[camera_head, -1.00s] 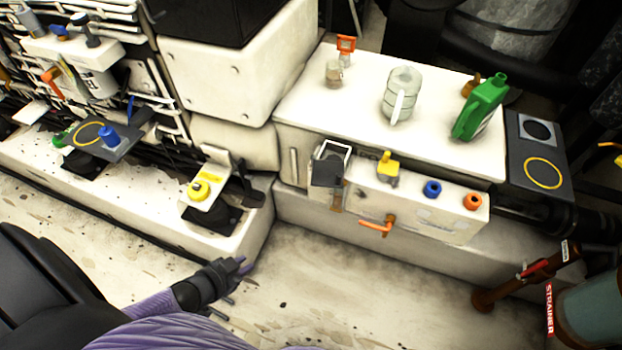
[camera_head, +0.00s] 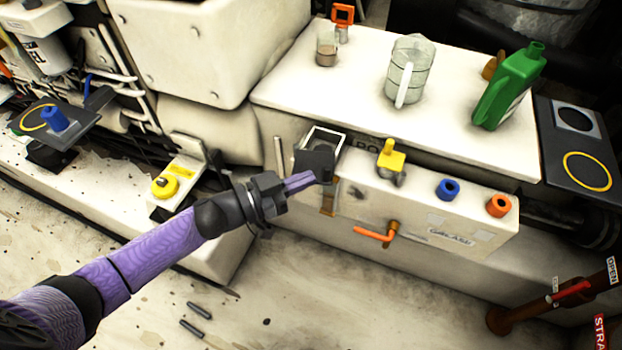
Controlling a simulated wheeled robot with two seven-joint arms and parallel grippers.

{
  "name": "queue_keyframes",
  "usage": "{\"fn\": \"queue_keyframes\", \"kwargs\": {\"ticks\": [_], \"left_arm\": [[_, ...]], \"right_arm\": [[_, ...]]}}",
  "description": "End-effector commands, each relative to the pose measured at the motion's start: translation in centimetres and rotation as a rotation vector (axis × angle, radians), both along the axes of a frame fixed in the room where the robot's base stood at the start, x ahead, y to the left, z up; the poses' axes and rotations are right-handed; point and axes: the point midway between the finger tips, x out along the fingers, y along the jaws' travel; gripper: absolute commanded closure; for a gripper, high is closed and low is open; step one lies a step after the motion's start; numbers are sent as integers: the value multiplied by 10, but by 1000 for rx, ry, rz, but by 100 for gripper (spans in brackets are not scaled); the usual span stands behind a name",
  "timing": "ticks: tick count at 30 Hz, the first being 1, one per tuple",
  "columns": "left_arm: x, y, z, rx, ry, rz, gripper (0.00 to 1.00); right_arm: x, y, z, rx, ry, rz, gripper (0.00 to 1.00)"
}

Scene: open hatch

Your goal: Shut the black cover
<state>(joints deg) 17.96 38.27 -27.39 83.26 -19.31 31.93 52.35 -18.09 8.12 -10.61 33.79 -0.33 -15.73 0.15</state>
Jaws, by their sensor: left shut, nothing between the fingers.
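The black cover (camera_head: 314,164) hangs open on the front side of a small white-rimmed opening (camera_head: 325,138) in the white box, at the box's left end. My left gripper (camera_head: 318,178) reaches in from the left with its fingers shut and empty. Its purple fingertips overlap the lower part of the cover in the picture; I cannot tell if they touch it. My right gripper is not in view.
On the white box (camera_head: 440,205) are a yellow knob (camera_head: 391,158), a blue ring (camera_head: 448,189) and an orange ring (camera_head: 498,205). An orange handle (camera_head: 378,236) sticks out in front. A glass jug (camera_head: 409,72) and green bottle (camera_head: 508,88) stand behind.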

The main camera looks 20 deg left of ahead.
Motion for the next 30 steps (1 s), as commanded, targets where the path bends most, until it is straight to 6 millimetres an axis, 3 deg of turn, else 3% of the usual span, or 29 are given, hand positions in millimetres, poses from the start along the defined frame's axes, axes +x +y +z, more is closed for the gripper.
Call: {"fn": "queue_keyframes", "kwargs": {"ticks": [6, 20, 30], "left_arm": [[11, -11, 0, -1, 0, -1, 100], [12, -12, 1, -1, 0, 18, 100], [24, -27, 4, -8, 2, 214, 100]], "right_arm": [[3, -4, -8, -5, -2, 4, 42], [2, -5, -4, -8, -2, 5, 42], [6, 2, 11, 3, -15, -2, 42]]}}
